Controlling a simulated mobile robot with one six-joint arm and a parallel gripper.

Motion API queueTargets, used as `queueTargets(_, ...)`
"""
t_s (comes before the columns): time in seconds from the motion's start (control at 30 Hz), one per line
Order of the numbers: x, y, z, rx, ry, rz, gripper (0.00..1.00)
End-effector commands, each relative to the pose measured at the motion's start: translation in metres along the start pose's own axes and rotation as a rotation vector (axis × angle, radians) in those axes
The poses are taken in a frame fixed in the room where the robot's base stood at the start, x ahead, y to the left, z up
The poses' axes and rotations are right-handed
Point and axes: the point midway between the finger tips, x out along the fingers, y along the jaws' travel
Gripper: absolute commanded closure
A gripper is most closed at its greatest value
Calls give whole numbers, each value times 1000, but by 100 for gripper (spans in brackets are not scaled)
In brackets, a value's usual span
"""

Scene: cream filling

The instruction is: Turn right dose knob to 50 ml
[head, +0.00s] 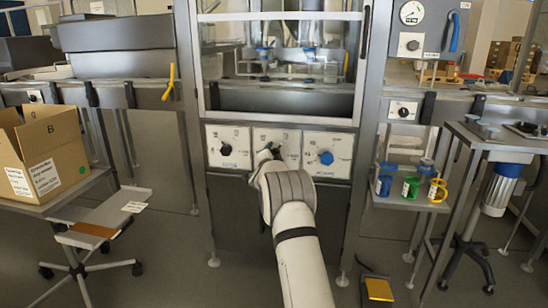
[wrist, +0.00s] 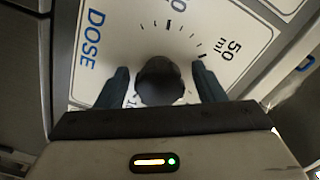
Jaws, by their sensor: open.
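My gripper (head: 270,151) is at the middle of three white dial panels on the machine front. In the wrist view, its two dark fingers (wrist: 161,90) stand apart on either side of a dark round knob (wrist: 162,80) on a panel marked DOSE. I cannot tell whether they touch it. The "50 ml" mark (wrist: 231,50) is at the upper right of the dial; a partly hidden "10" is below left. The knob's pointer setting cannot be read.
A glazed cabinet (head: 284,102) is above the panels. A side shelf (head: 408,202) with coloured containers stands to the right, beside a metal table (head: 497,137). A cardboard box (head: 42,150) stands at the left. A yellow-topped pedal (head: 379,289) is on the floor.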

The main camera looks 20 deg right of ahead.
Motion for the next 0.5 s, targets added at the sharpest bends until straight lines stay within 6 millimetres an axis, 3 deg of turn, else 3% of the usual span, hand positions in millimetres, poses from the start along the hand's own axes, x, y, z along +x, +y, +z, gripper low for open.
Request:
queueTargets(0.2, 0, 0, 0, 0, 0, 1, 37)
queueTargets(0.5, 0, 1, -1, 0, 0, 1, 61)
